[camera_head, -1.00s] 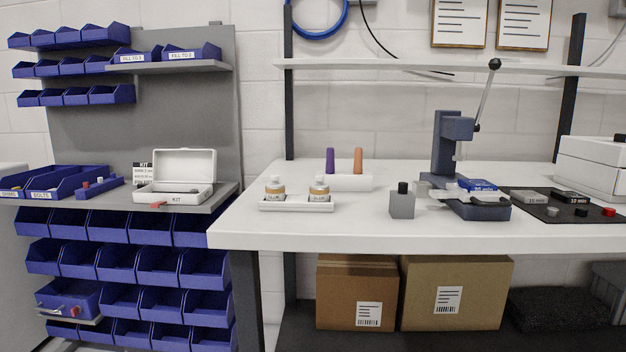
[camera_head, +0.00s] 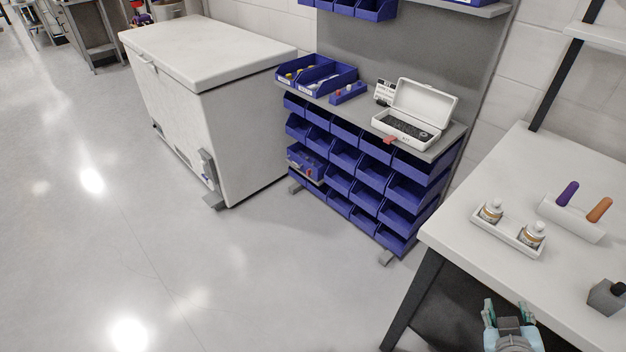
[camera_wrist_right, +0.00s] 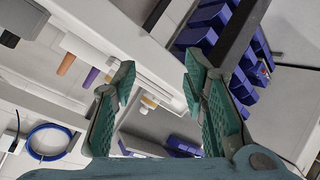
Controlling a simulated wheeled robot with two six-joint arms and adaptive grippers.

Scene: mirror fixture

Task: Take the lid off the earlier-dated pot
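Two small pots with white lids and tan label bands stand upright in a white tray (camera_head: 510,236) on the table. One pot (camera_head: 491,211) is at the tray's left end, the other pot (camera_head: 532,235) at its right end. Any dates on them are too small to read. My right gripper (camera_head: 508,312) is low in the head view, in front of the table's front edge and apart from the pots. In the right wrist view it (camera_wrist_right: 158,80) is open and empty, with a pot (camera_wrist_right: 149,102) showing beyond the fingers. My left gripper is not in view.
A white holder (camera_head: 572,220) with a purple and an orange handle stands behind the tray. A blue bin rack (camera_head: 345,160) with an open white kit box (camera_head: 417,113) stands left of the table (camera_head: 470,180). Open floor lies in front.

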